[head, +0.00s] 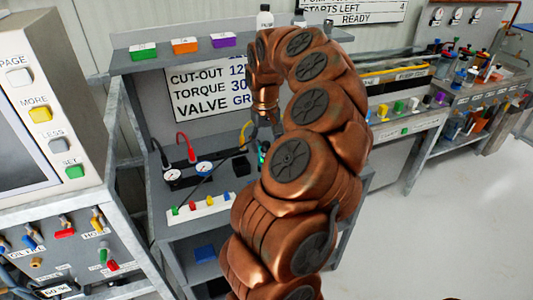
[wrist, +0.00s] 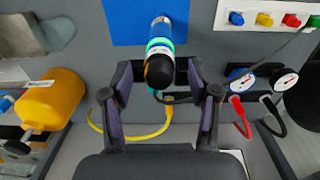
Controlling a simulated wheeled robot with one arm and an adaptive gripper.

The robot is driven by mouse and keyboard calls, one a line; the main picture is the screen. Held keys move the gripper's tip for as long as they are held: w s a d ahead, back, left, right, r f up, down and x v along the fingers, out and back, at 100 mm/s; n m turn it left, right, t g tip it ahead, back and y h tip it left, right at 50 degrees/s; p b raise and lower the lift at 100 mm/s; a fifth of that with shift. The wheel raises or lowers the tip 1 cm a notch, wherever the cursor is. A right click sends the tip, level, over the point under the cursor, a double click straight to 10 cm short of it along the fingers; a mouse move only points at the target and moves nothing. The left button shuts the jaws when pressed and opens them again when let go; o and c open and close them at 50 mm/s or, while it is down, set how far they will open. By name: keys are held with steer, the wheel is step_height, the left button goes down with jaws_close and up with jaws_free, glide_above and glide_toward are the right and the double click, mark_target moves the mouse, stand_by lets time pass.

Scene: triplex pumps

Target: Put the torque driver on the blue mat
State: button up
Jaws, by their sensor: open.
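The torque driver (wrist: 160,58) is a blue cylinder with a glowing green ring and a black end. In the wrist view it lies between my open fingers, its black end toward the camera. Its far end overlaps the blue mat (wrist: 124,22); whether it touches the mat I cannot tell. My gripper (wrist: 160,80) is open, with a gap visible on each side of the driver. In the head view my gripper (head: 264,128) is over the bench beside a small green glow, and my arm hides the mat.
A button strip (wrist: 272,18) and two gauges (wrist: 286,80) are on the right in the wrist view. A dark cable runs from near the driver toward them. A yellow cable (wrist: 128,137) curves behind the fingers. A yellow-orange cylinder (wrist: 52,97) is at left.

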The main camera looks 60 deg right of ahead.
step_height(320, 180, up, 7)
steer(key=shift+r+b, duration=0.15)
steer(key=shift+b, duration=0.4)
steer(key=shift+w+a+r, duration=0.1)
steer(key=shift+r, duration=0.1)
steer(key=shift+w+a+r, duration=0.1)
steer(key=shift+w+a, duration=0.05)
steer(key=shift+a, duration=0.1)
steer(key=w+a+r+n, duration=0.15)
steer(key=a+n, duration=0.45)
steer(key=a, duration=1.9)
steer(key=s+a+f, duration=0.4)
steer(key=s+a, duration=0.3)
steer(key=s, duration=0.2)
steer(key=s+a+f+g, duration=0.1)
steer(key=s+a+f, duration=0.4)
steer(key=s, duration=0.4)
steer(key=shift+a+f+n+g, duration=0.3)
steer(key=shift+a+n, duration=0.1)
steer(key=shift+a, duration=0.45)
steer(key=shift+r, duration=0.1)
